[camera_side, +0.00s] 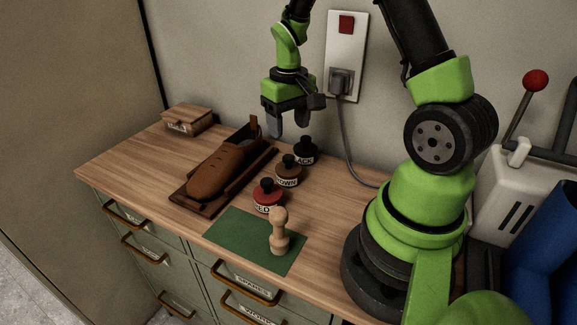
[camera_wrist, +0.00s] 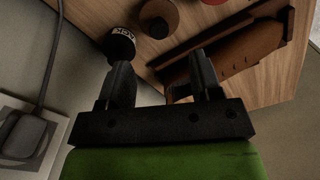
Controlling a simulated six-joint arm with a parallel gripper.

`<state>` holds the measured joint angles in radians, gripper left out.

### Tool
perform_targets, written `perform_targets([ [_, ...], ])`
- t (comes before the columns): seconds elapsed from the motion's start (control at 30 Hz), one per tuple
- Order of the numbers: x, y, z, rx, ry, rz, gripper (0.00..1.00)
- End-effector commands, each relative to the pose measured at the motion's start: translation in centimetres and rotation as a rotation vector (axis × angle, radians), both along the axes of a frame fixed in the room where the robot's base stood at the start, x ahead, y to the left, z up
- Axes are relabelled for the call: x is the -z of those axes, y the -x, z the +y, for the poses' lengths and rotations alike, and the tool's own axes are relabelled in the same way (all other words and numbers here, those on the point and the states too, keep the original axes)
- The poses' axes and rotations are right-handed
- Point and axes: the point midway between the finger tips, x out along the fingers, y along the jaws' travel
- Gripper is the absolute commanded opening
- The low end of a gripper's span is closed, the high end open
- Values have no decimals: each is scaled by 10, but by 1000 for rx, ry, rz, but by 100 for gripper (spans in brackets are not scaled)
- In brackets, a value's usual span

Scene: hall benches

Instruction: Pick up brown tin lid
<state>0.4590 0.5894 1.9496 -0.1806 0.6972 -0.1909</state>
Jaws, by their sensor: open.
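The brown tin (camera_side: 289,178) stands in the middle of a row of three labelled tins on the wooden bench. Its dark brown lid (camera_side: 289,163) has a black knob and sits on top of the tin. My gripper (camera_side: 288,122) points down, open and empty, in the air above and behind the row. In the wrist view its two fingers (camera_wrist: 162,70) are spread apart with nothing between them.
The black tin (camera_side: 305,152) stands behind the brown one and the red tin (camera_side: 267,196) in front. A brown shoe (camera_side: 215,168) sits on a wooden stand at left. A wooden peg figure (camera_side: 280,235) stands on a green mat (camera_side: 238,240). A cable hangs from the wall socket (camera_side: 341,82).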

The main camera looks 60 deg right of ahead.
Motion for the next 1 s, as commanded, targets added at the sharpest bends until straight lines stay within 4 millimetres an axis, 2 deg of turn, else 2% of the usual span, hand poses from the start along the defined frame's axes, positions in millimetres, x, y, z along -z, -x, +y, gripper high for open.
perform_targets([
  [0.2, 34, 1, 0, 1, -3, 7, 59],
  [0.43, 53, 0, -1, 0, -2, 5, 59],
  [0.7, 90, -1, -3, 1, -3, 4, 59],
  [1.0, 95, -2, -3, 1, -2, 0, 59],
])
